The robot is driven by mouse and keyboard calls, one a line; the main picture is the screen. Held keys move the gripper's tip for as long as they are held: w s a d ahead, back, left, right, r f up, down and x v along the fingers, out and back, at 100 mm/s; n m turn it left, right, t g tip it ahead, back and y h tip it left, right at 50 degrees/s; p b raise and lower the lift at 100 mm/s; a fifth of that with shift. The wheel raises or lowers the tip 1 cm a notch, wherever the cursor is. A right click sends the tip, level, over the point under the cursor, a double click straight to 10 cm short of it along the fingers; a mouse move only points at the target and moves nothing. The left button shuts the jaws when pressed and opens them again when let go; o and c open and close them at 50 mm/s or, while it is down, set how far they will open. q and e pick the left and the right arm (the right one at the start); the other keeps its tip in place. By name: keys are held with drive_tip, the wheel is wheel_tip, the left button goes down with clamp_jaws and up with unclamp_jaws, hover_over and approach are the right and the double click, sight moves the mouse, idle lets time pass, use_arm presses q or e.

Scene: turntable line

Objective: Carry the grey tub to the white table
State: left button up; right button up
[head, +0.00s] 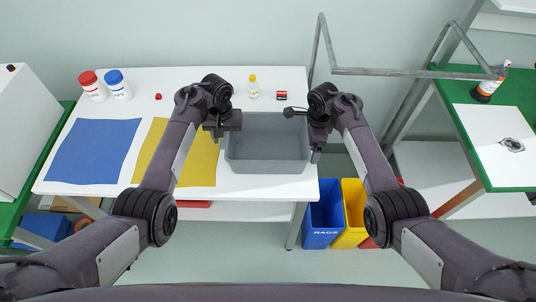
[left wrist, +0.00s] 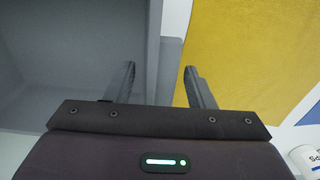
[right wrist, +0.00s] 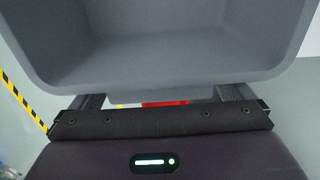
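The grey tub (head: 267,165) is empty and upright on the white table (head: 260,188), near its front right. My left gripper (head: 224,127) is at the tub's left side. In the left wrist view its open fingers (left wrist: 158,85) stand on either side of the tub's rim, with gaps visible. My right gripper (head: 304,130) is at the tub's right side. In the right wrist view its fingers (right wrist: 163,97) are wide apart near the tub's rim (right wrist: 160,92). Its fingertips are partly hidden by the tub.
A yellow mat (head: 200,160) and blue mat (head: 94,150) lie left of the tub. Bins (head: 322,215) stand below right; a green bench (head: 500,120) is at right.

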use_arm(q)
drive_tip(key=shift+w+r, duration=0.1)
drive_tip(key=shift+r, duration=0.5)
wheel_tip(320, 180, up, 11)
use_arm(e)
wheel_tip(320, 180, up, 12)
drive_tip(key=shift+d, duration=0.1)
use_arm(q)
drive_tip(key=shift+f, duration=0.1)
use_arm(e)
drive_tip(key=shift+s, duration=0.1)
idle(0.5)
